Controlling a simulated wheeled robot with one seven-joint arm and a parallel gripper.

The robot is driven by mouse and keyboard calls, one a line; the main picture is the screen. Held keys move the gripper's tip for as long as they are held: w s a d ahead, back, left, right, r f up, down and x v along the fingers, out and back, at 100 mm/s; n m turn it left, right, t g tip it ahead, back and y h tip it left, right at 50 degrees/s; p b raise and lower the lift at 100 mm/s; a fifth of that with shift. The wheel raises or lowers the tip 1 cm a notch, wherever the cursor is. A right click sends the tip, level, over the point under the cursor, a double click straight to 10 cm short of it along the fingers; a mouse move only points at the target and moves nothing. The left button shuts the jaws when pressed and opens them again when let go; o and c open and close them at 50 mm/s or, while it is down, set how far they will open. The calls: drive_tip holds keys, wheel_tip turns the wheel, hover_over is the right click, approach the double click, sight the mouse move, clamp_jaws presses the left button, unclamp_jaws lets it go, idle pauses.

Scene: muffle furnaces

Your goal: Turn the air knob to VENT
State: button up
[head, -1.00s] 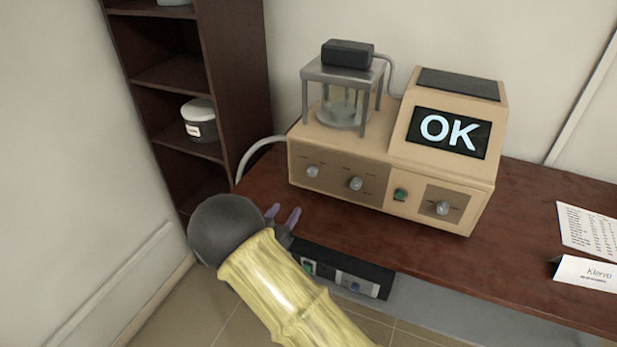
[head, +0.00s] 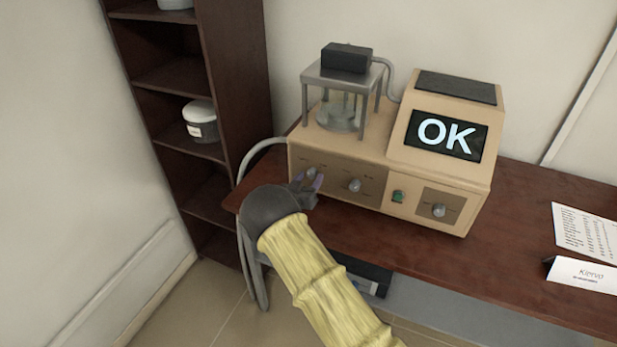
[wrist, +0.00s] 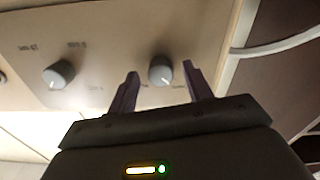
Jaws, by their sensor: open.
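A tan bench unit (head: 350,150) has a front panel with three grey knobs; their labels are too small to read, so I cannot tell which is the air knob. My gripper (head: 308,182) is open at the leftmost knob (head: 311,171). In the wrist view, my gripper (wrist: 161,78) has one purple finger on each side of that knob (wrist: 160,70), with gaps showing. The middle knob (head: 354,185) also shows in the wrist view (wrist: 58,74). The right knob (head: 438,210) sits on a brown plate.
The unit's screen (head: 445,135) reads "OK", with a green button (head: 397,196) below it. The unit stands on a dark red-brown table (head: 500,260). A dark shelf (head: 230,110) stands close on the left.

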drive_tip(key=shift+w, duration=0.2)
drive_tip(key=shift+c, duration=0.2)
drive_tip(key=c, duration=0.9)
